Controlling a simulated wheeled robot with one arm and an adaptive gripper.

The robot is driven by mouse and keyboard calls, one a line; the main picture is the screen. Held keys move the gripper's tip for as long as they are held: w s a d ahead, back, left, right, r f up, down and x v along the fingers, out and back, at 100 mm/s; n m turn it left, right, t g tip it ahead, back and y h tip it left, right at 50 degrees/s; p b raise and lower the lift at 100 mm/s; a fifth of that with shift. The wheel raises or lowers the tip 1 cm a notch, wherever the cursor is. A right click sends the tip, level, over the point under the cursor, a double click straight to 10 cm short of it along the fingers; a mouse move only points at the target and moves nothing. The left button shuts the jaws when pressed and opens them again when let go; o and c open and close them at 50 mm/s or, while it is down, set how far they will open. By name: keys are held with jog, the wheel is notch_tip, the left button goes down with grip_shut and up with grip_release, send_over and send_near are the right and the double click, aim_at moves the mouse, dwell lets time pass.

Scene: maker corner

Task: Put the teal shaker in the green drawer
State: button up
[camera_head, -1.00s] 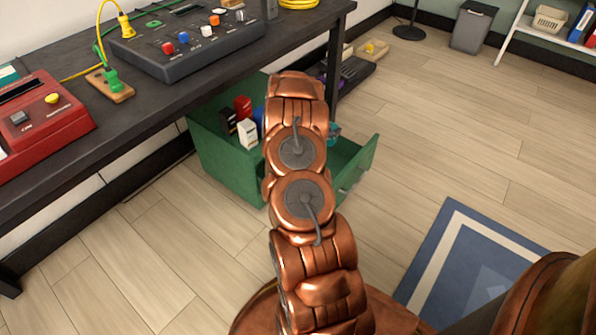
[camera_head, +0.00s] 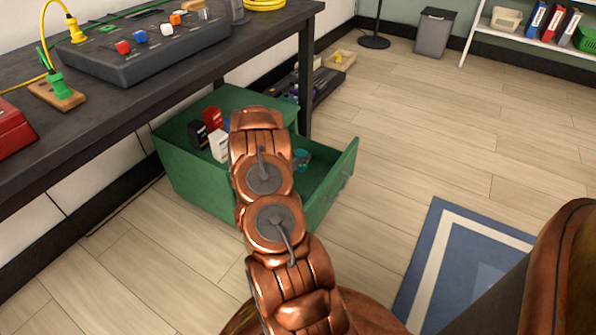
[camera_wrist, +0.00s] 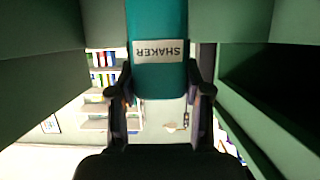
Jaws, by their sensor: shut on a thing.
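The teal shaker, with a white SHAKER label, fills the top middle of the wrist view (camera_wrist: 158,20). My gripper (camera_wrist: 160,85) is shut on it, with a finger on each side. In the head view, a small teal part of the shaker (camera_head: 302,155) shows just right of my arm, over or inside the open green drawer (camera_head: 332,195). Green walls flank the shaker in the wrist view. My arm hides the rest of the shaker and much of the drawer. I cannot tell whether the shaker touches the drawer floor.
The green cabinet (camera_head: 175,165) carries black, red and white boxes (camera_head: 219,145) on top. The dark workbench (camera_head: 130,95) stands above and left of it, with a bench leg (camera_head: 304,85) behind the drawer. Clear wooden floor and a blue rug (camera_head: 470,265) lie to the right.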

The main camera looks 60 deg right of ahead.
notch_tip(320, 180, down, 5)
jog(key=shift+f+b, duration=0.1)
jog(key=shift+b, duration=0.9)
jog(key=o, duration=1.2)
jog(key=shift+p+v, duration=1.65)
jog(key=shift+v, duration=2.15)
